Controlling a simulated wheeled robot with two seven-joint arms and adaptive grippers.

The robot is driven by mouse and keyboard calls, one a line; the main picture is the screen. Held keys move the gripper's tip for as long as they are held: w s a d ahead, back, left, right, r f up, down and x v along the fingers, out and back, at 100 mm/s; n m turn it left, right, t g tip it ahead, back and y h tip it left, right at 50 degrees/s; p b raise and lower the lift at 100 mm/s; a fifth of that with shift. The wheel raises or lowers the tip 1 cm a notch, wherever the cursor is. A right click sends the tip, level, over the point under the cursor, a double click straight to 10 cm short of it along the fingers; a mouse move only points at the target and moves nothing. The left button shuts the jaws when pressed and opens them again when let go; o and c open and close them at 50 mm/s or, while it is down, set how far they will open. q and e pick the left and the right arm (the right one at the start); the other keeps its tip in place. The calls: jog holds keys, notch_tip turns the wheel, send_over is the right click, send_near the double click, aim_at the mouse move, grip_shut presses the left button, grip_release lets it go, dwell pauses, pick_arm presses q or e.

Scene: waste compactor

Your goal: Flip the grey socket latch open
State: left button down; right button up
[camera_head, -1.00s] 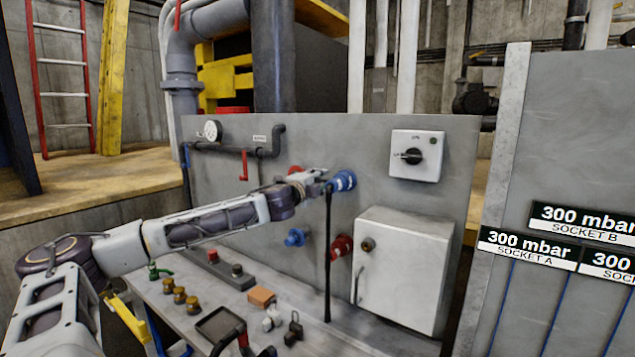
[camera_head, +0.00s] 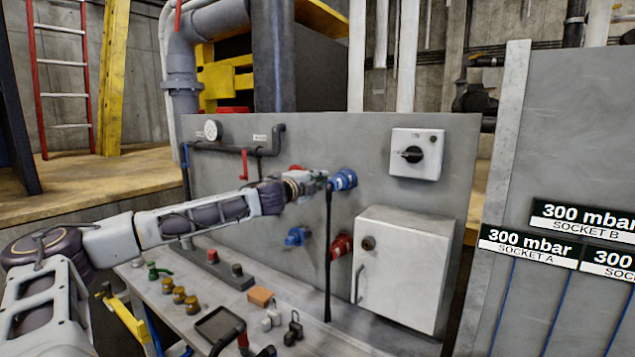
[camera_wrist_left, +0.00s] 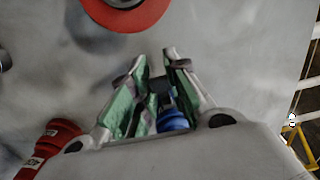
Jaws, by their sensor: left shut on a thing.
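My left gripper (camera_head: 318,181) is at the blue socket (camera_head: 344,180) on the grey panel. In the left wrist view its fingers (camera_wrist_left: 160,88) are closed in around a small dark piece (camera_wrist_left: 160,86), with blue socket material (camera_wrist_left: 172,119) visible between the fingers. I cannot tell whether the dark piece is the grey latch; the fingers cover most of it. A black cable (camera_head: 328,250) hangs straight down from beside the blue socket. My right gripper is not in view.
Another blue socket (camera_head: 298,236) and a red socket (camera_head: 341,246) sit lower on the panel. A white box (camera_head: 400,275) juts out at the right, below a rotary switch (camera_head: 416,155). The bench holds brass knobs (camera_head: 179,294), an orange block (camera_head: 261,296) and a dark tray (camera_head: 214,324).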

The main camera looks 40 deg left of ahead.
pick_arm(q)
jog(key=shift+w+m+h, duration=0.1)
jog(key=shift+m+h, duration=0.2)
jog(key=shift+h, duration=0.2)
jog(key=shift+a+h+p, duration=0.1)
jog(key=shift+h+p, duration=0.2)
jog(key=m+h+p, duration=0.1)
jog(key=h+p, duration=0.1)
jog(key=w+m+h+p, duration=0.1)
jog(key=m+h+p, duration=0.1)
jog(key=shift+a, duration=0.15)
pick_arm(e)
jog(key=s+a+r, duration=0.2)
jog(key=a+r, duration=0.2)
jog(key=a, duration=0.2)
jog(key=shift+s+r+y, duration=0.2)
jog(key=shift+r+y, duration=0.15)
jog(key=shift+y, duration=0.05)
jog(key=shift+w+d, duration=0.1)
pick_arm(q)
jog(key=c, duration=1.4)
grip_release()
jog(key=shift+o, duration=0.2)
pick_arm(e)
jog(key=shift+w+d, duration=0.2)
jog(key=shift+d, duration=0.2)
